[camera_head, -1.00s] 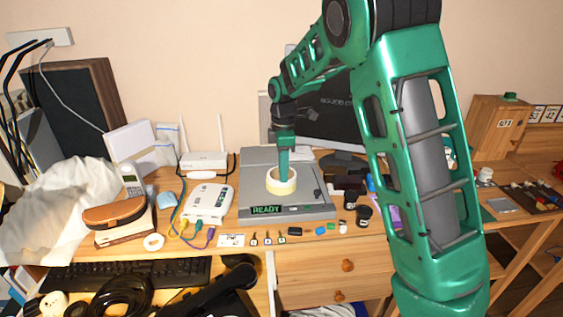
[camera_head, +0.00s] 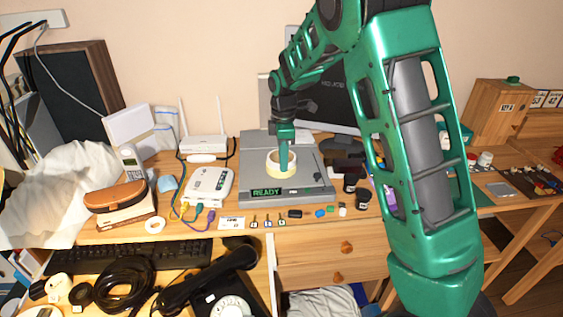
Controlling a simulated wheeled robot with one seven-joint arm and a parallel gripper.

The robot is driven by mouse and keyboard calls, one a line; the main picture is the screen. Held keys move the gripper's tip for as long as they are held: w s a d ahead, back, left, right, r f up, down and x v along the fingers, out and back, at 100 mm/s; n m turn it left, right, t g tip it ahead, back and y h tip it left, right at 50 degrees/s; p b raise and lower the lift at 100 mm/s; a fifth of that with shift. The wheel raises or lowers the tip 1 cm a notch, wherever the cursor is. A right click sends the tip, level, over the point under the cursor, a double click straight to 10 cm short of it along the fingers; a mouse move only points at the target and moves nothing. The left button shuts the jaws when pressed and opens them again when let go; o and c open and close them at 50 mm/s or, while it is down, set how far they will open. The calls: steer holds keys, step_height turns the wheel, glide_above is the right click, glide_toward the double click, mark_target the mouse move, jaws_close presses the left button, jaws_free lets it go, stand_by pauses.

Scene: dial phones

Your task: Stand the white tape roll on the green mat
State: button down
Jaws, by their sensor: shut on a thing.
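A pale cream-white tape roll (camera_head: 271,168) lies flat, with its hole facing up, on the grey device with the READY display. My gripper (camera_head: 285,169) points straight down at the roll and is shut on its wall; the fingertips are partly hidden by the ring. A green patch (camera_head: 481,198), which may be the green mat, shows on the right-hand desk, mostly hidden behind my arm.
The grey device (camera_head: 320,189) stands mid-desk. A white router (camera_head: 209,186) with cables is left of it. Small jars (camera_head: 363,198) and a monitor (camera_head: 334,108) are to its right and behind. A black phone (camera_head: 213,283) is in front, lower down.

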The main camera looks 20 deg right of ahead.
steer(key=shift+r, duration=0.1)
steer(key=shift+r, duration=2.4)
